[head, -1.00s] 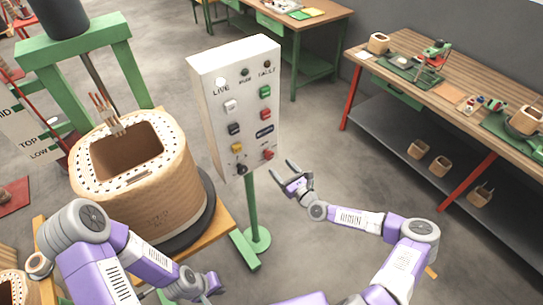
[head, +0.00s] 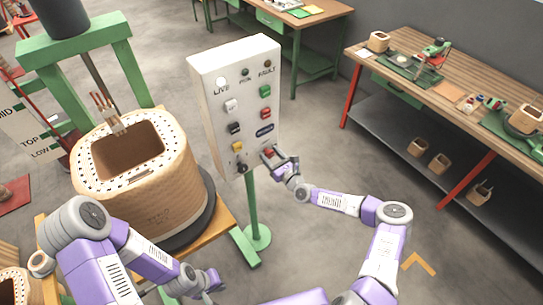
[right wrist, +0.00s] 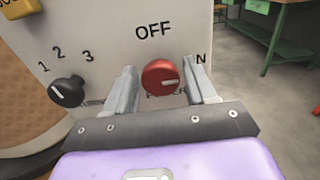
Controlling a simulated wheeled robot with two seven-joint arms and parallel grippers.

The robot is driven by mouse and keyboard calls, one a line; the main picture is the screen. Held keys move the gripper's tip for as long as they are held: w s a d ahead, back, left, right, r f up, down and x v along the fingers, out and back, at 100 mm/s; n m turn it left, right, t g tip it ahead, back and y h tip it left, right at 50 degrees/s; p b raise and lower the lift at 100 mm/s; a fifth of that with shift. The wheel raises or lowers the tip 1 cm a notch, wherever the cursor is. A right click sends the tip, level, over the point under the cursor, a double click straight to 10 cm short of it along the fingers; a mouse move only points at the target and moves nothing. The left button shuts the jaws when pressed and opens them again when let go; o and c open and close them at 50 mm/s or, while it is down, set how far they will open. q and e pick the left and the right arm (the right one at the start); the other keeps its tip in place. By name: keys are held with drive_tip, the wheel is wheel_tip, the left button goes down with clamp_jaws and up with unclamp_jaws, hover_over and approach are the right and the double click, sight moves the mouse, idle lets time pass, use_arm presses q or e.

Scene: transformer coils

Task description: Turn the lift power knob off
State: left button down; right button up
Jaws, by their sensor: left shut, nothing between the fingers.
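The red lift power knob (head: 268,152) is low on the right of the white control panel (head: 212,100). In the right wrist view the red knob (right wrist: 160,78) has a white mark pointing right, toward a partly hidden label ending in N. "OFF" is printed above it. My right gripper (head: 276,160) is at the panel. In the right wrist view its fingers (right wrist: 158,68) stand on either side of the knob, with gaps showing, so it is open around it. My left gripper (head: 212,281) is shut and empty, low in the head view, away from the panel.
A black knob (right wrist: 68,91) marked 1, 2, 3 is left of the red knob. Several buttons and lamps sit higher on the panel. A large coil (head: 165,195) stands left of the panel. A workbench (head: 440,85) is at the right, with open floor before it.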

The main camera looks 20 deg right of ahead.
drive_tip(key=c, duration=0.7)
drive_tip(key=shift+f+n+b, duration=0.15)
drive_tip(key=shift+n+b, duration=0.35)
drive_tip(key=shift+b, duration=0.4)
drive_tip(key=n+b, duration=0.6)
drive_tip(key=b, duration=0.1)
drive_tip(key=shift+a+f+n+b, duration=0.1)
drive_tip(key=shift+a+n+b, duration=0.05)
drive_tip(key=shift+n+b, duration=0.25)
drive_tip(key=n+b, duration=0.4)
drive_tip(key=n, duration=0.1)
drive_tip(key=shift+s, duration=0.1)
drive_tip(key=shift+n+b, duration=1.8)
drive_tip(key=shift+n, duration=0.7)
drive_tip(key=o, duration=1)
